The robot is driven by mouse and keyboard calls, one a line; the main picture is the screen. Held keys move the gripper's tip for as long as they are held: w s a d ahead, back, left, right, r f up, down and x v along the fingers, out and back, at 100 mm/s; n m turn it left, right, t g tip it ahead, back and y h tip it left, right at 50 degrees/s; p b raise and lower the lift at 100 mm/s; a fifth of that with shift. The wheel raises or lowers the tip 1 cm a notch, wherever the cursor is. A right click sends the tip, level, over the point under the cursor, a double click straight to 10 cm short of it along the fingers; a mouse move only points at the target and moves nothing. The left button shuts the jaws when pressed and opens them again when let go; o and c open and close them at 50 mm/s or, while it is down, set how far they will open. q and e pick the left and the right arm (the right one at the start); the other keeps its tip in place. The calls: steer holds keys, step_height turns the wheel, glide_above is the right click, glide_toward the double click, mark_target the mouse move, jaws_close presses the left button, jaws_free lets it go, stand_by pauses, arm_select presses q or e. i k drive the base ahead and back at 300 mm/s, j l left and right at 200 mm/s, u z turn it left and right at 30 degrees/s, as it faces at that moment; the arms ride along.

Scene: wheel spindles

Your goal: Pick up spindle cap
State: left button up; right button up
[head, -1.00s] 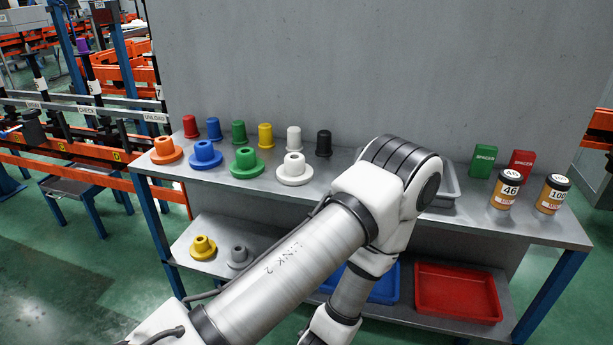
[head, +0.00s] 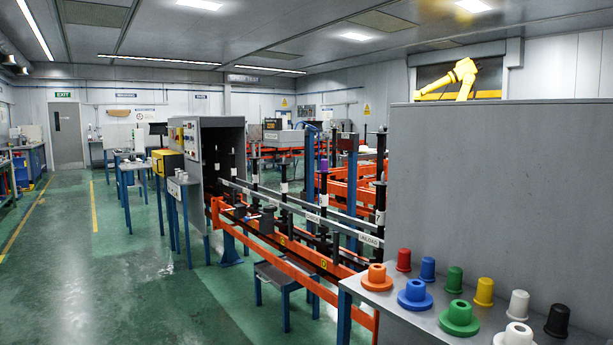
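Several small spindle caps stand in a row at the back of the grey bench at the lower right: red (head: 404,260), blue (head: 427,269), green (head: 454,280), yellow (head: 484,292), white (head: 518,305) and black (head: 557,320). In front of them sit wider flanged pieces: orange (head: 377,277), blue (head: 415,296), green (head: 459,318) and white (head: 515,336), the last cut by the lower edge. A purple cap (head: 323,165) sits on a spindle on the orange line. Neither gripper shows.
The grey bench (head: 405,323) stands against a tall grey panel (head: 500,190). The orange conveyor line (head: 310,285) with upright spindles runs to a grey cabinet (head: 215,165). The green floor (head: 130,285) at the left is open.

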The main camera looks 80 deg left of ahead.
mark_target(324, 166)
steer(key=u, duration=2.45)
